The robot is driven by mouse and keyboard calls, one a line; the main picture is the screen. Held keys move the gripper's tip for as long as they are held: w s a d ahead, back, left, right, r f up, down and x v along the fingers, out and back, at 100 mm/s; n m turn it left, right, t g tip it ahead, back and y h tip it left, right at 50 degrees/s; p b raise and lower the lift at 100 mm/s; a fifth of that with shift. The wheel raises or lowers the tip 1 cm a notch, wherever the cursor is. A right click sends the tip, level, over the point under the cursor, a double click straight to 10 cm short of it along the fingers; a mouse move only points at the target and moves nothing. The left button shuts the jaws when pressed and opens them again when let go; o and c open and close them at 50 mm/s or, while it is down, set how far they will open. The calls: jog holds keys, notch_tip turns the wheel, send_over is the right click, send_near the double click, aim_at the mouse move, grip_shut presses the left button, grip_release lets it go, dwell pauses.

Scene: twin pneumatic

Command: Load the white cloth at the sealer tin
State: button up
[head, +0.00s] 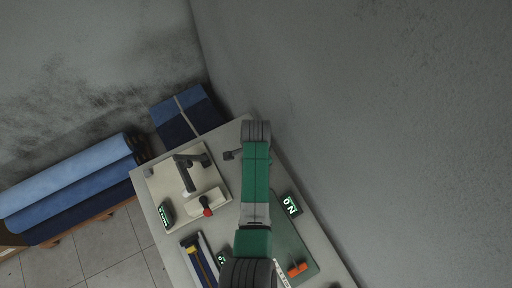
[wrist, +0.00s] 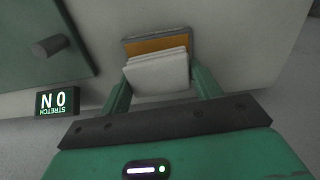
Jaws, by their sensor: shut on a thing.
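The white cloth (wrist: 158,74) is a folded pad in the wrist view. My gripper (wrist: 160,82) is shut on it, with one green finger at each side. The sealer tin (wrist: 157,43) appears as a shallow grey-rimmed holder with an orange-brown inside, just beyond the cloth. The cloth's far edge overlaps the near part of the tin in the picture. I cannot tell whether they touch. In the head view my own arm covers the gripper, and I can make out neither the cloth nor the tin there.
A lit sign (wrist: 58,101) and a dark green panel with a peg (wrist: 48,46) are at the left of the wrist view. In the head view, a beige fixture plate (head: 165,185) with a dark clamp (head: 190,161) and red knob (head: 207,204) lies left of my arm. A wall stands right.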

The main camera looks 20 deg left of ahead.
jog(key=shift+f+b, duration=0.35)
jog(key=shift+f, duration=0.4)
dwell(1.4)
notch_tip(320, 180, up, 7)
jog(key=p, duration=0.7)
jog(key=shift+r, duration=0.2)
jog(key=shift+f, duration=0.1)
dwell(0.4)
